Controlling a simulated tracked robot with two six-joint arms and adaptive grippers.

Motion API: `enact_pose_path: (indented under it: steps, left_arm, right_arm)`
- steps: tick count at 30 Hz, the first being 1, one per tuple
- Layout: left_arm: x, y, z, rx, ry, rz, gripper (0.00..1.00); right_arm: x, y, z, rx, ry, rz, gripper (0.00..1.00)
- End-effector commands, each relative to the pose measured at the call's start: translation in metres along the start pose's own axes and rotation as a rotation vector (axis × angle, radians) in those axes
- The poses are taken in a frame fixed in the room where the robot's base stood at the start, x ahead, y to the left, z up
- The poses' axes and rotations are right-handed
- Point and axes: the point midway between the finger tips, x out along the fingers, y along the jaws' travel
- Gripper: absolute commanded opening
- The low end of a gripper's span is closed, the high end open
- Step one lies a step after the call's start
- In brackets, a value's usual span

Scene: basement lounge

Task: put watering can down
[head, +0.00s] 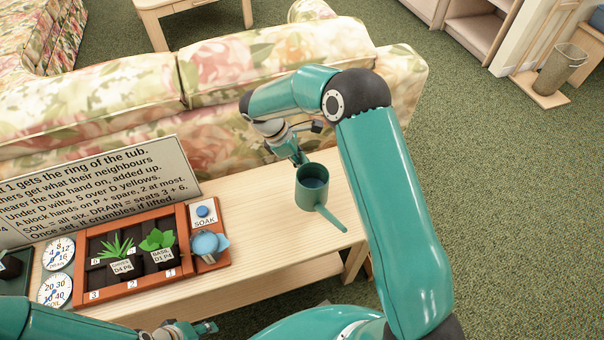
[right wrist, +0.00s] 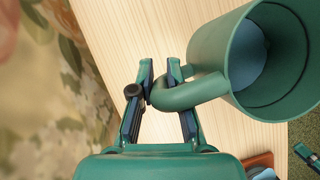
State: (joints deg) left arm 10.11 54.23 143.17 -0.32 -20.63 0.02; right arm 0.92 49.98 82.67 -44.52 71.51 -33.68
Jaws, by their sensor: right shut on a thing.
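The green watering can (head: 312,190) is over the right end of the pale wooden table (head: 265,245), its spout pointing to the lower right. Something blue-grey, like water, shows inside it. My right gripper (head: 301,160) is shut on the can's handle, on the sofa side. In the right wrist view my gripper's fingers (right wrist: 160,76) close around the handle of the can (right wrist: 225,60). I cannot tell whether the can's base touches the table. My left gripper (head: 207,328) is low in the head view, partly cut off, its jaws unclear.
A brown planter tray (head: 77,290) with labelled plants stands left on the table. Beside it are a SOAK button panel (head: 205,213) and a light-blue pot-like object (head: 208,244). A text sign (head: 180,165) and floral sofa (head: 225,70) stand behind. Bare tabletop lies around the can.

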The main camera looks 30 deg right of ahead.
Motion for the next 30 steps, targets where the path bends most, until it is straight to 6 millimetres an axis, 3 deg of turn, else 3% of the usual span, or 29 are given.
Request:
enact_pose_path:
  steps: [7,13,23,24,28,30]
  left_arm:
    - [0.002,-0.001,0.0,0.0,0.0,0.0,0.4]
    - [0.004,-0.001,0.0,0.0,0.0,0.0,0.4]
    - [0.004,-0.002,0.0,0.0,0.0,0.0,0.4]
    - [0.004,-0.002,0.0,0.0,0.0,0.0,0.4]
    - [0.004,-0.002,0.0,0.0,0.0,0.0,0.4]
    - [0.004,-0.002,0.0,0.0,0.0,0.0,0.4]
  right_arm:
    - [0.015,0.0,-0.007,-0.001,-0.002,-0.001,0.0]
    - [0.041,0.0,-0.021,-0.002,-0.002,-0.001,0.0]
    - [0.045,0.001,-0.023,-0.001,-0.001,0.001,0.0]
    - [0.045,0.001,-0.023,-0.001,0.0,0.001,0.18]
    - [0.045,0.001,-0.023,-0.001,0.0,0.001,0.4]
    - [0.045,0.001,-0.023,-0.001,0.0,0.001,0.4]
